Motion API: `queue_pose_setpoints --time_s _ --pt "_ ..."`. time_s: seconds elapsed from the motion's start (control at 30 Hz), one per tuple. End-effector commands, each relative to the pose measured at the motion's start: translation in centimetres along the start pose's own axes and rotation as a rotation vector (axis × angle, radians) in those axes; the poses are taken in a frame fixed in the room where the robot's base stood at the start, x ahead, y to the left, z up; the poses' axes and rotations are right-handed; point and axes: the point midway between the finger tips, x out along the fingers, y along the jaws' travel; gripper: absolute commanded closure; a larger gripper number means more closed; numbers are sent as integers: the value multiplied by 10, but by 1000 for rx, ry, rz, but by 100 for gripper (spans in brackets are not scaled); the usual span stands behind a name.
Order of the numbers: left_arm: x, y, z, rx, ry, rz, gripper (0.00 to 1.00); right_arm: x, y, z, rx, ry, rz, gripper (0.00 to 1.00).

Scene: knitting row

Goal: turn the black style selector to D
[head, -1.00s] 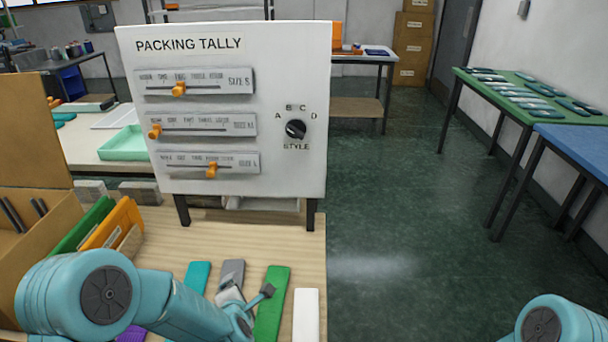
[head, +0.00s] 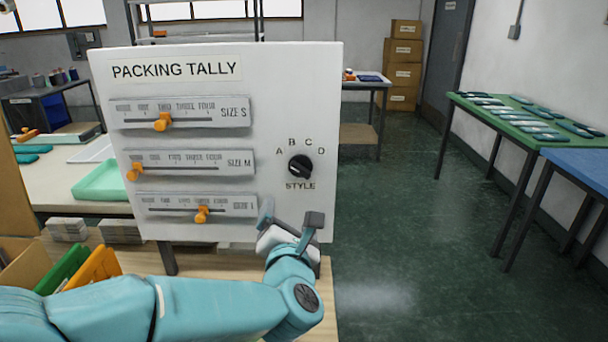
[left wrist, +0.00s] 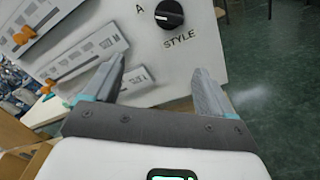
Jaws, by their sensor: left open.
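The black style selector (head: 300,166) is a round knob on the right part of the white Packing Tally board (head: 215,75). The letters A, B, C and D arc over it and STYLE is printed below. Its exact pointer setting is hard to read. The selector also shows at the top of the left wrist view (left wrist: 169,14). My left gripper (head: 290,218) is open and empty, in front of the board's lower right, below the selector and apart from it. Its two fingers show in the left wrist view (left wrist: 160,85), pointing toward the board. My right gripper is not in view.
Three sliders with orange knobs, size S (head: 162,121), size M (head: 135,171) and a lower one (head: 202,214), sit left of the selector. Green and orange folders (head: 95,266) stand at lower left. Open floor (head: 400,240) lies right of the board.

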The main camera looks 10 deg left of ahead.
Motion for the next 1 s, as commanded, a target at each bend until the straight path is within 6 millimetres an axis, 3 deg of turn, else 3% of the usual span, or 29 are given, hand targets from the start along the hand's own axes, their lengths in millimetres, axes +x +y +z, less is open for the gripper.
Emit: queue_pose_setpoints --time_s 0.13,0.27,0.8,1.0 --pt "-17 -4 21 -18 -52 -12 15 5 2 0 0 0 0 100" --pt "-12 -6 26 -18 -58 -17 15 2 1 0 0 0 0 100" --pt "110 -7 34 -16 -58 -19 15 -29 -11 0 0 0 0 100" --pt "138 -9 34 -16 -59 -20 15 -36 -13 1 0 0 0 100"
